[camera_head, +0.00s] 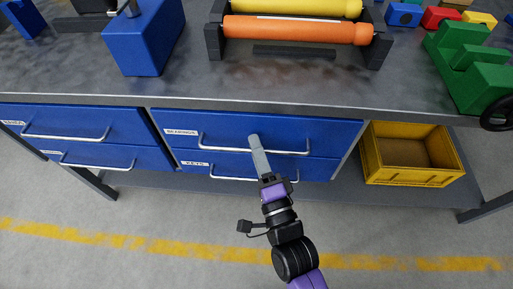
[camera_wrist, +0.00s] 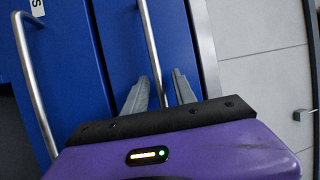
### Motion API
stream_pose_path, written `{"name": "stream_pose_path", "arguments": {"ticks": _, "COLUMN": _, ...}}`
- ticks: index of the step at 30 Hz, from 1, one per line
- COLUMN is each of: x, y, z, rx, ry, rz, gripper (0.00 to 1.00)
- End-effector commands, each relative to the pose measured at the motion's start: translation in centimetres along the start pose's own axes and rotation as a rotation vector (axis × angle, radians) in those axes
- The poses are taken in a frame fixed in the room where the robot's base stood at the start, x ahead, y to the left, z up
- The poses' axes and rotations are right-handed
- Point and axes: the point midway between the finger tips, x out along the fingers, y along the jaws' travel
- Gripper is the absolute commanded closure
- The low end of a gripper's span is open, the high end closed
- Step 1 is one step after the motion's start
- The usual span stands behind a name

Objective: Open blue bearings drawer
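The blue bearings drawer (camera_head: 322,128) is the upper drawer of the right-hand pair under the bench, with a white BEARINGS label. Its front looks flush with its neighbours. Its silver bar handle (camera_head: 224,147) runs across the front. My gripper (camera_head: 255,142) is at the middle of this handle, reaching up from below. In the wrist view, my gripper (camera_wrist: 163,88) is open, with one finger on each side of the bearings handle (camera_wrist: 150,40). The bar passes between the fingers with gaps visible. Whether either finger touches it, I cannot tell.
The keys drawer (camera_head: 318,170) lies just below, its handle (camera_wrist: 35,85) left in the wrist view. Other blue drawers (camera_head: 75,122) are to the left. A yellow bin (camera_head: 375,160) stands right. Rollers and coloured blocks lie on the benchtop (camera_head: 200,85). The floor in front is clear.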

Motion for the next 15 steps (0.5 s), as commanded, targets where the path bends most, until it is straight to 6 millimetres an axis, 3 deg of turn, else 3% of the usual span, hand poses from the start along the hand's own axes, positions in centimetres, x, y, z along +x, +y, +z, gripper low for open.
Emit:
{"name": "stream_pose_path", "arguments": {"ticks": 5, "x": -0.01, "y": 0.03, "z": 0.01, "rx": 0.000, "ry": 0.000, "rz": 0.001, "gripper": 0.68}}
{"name": "stream_pose_path", "arguments": {"ticks": 10, "x": -0.03, "y": 0.03, "z": 0.01, "rx": -0.001, "ry": 0.000, "rz": 0.001, "gripper": 0.99}}
{"name": "stream_pose_path", "arguments": {"ticks": 15, "x": -0.04, "y": 0.04, "z": 0.01, "rx": -0.001, "ry": 0.000, "rz": 0.001, "gripper": 1.00}}
